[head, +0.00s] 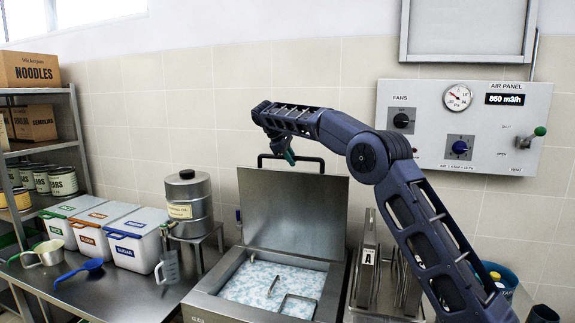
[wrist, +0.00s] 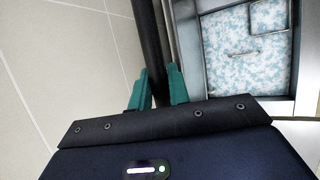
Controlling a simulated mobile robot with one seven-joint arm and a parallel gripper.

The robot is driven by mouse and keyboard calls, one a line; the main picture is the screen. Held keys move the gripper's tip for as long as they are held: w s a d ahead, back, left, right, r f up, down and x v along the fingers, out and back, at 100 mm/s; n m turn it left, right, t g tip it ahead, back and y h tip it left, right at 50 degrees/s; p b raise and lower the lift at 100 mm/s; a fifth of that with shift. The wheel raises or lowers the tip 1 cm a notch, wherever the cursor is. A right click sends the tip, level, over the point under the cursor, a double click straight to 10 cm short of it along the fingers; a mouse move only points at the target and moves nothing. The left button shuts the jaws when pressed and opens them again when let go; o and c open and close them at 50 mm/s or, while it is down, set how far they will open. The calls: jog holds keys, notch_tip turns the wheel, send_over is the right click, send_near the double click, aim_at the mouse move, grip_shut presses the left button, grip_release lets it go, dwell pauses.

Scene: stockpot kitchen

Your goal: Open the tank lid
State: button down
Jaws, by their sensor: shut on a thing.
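The tank (head: 205,305) stands at the bottom middle of the head view. Its steel lid (head: 290,212) is raised and stands near upright at the tank's back edge. A black bar handle (head: 312,161) runs along the lid's top edge. My gripper (head: 290,157) is at that handle. In the wrist view the green fingers of my gripper (wrist: 158,88) sit on both sides of the black handle (wrist: 148,40), shut on it. The open tank shows blue-white foamy liquid (wrist: 245,50) inside.
A steel canister (head: 188,205) on a stand and white bins (head: 132,240) are left of the tank. A rack of upright metal panels (head: 367,262) is close on the right. An air panel (head: 470,130) hangs on the tiled wall behind my arm.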

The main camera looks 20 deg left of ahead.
jog(key=shift+w+r, duration=0.1)
jog(key=shift+w, duration=1.2)
jog(key=c, duration=1.3)
grip_release()
jog(key=shift+c, duration=0.2)
jog(key=v, duration=0.5)
jog(key=shift+s+a+r, duration=0.1)
jog(key=shift+a+r, duration=0.1)
jog(key=shift+v, duration=0.95)
